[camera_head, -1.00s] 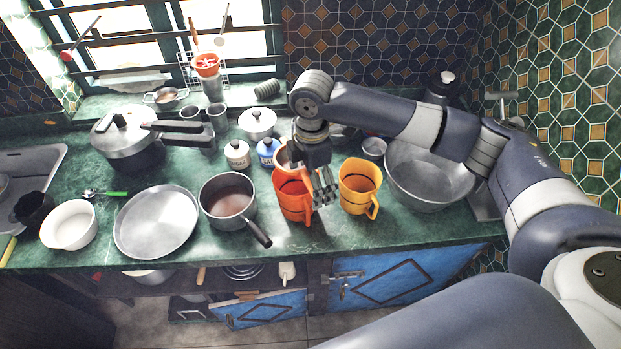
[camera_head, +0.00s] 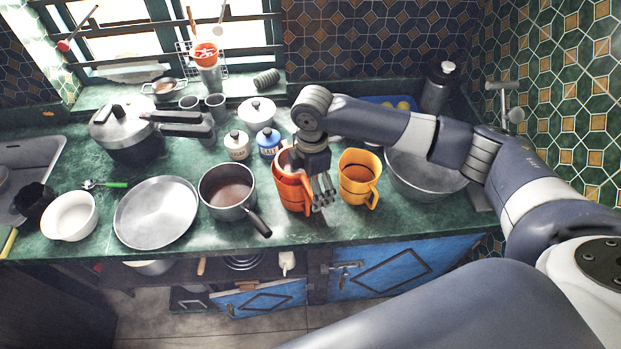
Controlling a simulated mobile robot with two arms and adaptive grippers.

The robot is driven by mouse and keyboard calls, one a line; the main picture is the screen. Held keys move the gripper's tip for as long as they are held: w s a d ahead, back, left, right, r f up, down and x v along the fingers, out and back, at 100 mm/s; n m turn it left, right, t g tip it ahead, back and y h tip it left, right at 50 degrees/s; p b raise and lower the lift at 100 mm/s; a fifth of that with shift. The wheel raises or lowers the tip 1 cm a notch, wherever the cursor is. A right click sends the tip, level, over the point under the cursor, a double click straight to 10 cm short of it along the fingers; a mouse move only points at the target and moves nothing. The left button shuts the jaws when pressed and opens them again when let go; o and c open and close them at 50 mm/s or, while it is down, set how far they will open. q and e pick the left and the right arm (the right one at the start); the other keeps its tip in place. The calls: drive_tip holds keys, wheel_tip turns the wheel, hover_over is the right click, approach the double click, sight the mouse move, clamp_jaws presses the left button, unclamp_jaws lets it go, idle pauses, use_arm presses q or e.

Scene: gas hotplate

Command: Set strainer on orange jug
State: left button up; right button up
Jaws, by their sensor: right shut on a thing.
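The orange jug (camera_head: 290,197) stands upright on the green counter, right of the saucepan. My right gripper (camera_head: 322,198) points down at the jug's right side, shut on the strainer. The strainer (camera_head: 284,161) shows as a small orange-rimmed piece at the jug's mouth. Most of it is hidden by my wrist and gripper, so I cannot tell whether it touches the jug's rim. My left gripper is not in view.
A yellow jug (camera_head: 357,182) stands close to the right of my gripper. A large metal bowl (camera_head: 425,182) is under my right forearm. A saucepan (camera_head: 228,190) is left of the orange jug, its handle pointing to the front. White and blue jars stand behind.

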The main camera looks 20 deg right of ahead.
drive_tip(key=shift+f, duration=0.85)
idle(0.3)
drive_tip(key=o, duration=0.5)
drive_tip(key=shift+r, duration=0.15)
